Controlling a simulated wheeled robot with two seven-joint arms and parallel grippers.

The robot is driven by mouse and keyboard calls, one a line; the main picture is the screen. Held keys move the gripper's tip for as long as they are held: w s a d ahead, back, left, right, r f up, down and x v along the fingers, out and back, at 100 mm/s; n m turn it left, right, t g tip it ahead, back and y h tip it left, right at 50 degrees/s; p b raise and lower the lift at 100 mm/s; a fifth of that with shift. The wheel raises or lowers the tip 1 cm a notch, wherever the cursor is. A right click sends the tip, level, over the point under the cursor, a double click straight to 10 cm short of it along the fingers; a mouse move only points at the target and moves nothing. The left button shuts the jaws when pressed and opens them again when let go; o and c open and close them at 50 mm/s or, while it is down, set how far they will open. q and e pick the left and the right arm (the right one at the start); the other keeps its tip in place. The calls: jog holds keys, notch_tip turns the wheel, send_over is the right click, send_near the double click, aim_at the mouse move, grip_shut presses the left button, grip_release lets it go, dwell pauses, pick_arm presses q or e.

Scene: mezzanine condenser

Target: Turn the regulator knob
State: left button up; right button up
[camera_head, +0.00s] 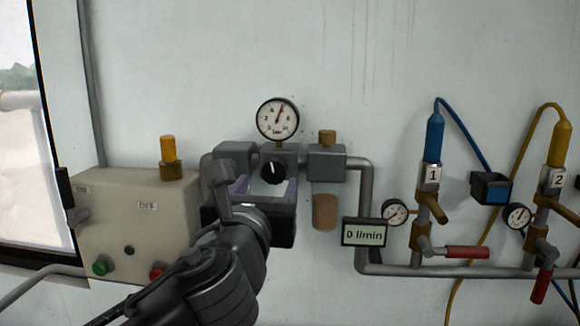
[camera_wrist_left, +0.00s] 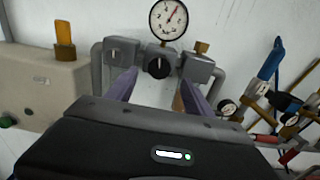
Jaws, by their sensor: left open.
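The regulator knob (camera_head: 273,172) is black with a white pointer mark that stands close to upright. It sits on the grey regulator body below a round white gauge (camera_head: 278,119) with a red needle. My left gripper (camera_head: 268,192) is in front of it, with purple-lined fingers apart. In the left wrist view the knob (camera_wrist_left: 158,67) shows between the two fingers (camera_wrist_left: 152,88), beyond their tips as far as I can tell. I cannot tell whether either finger touches it. The right gripper does not show.
A beige box (camera_head: 130,215) with green and red buttons stands at left. A display (camera_head: 364,233) reads 0 l/min. A grey pipe (camera_head: 362,200) runs right to valves with red handles (camera_head: 467,252), small gauges and blue and yellow hoses. The wall above is clear.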

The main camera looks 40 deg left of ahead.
aim_at(273, 173)
pick_arm(q)
jog(key=x, duration=0.7)
jog(key=shift+w+a+p, duration=0.2)
jog(key=shift+w+p, duration=0.05)
jog(key=shift+p, duration=0.1)
jog(key=shift+c, duration=0.5)
grip_shut()
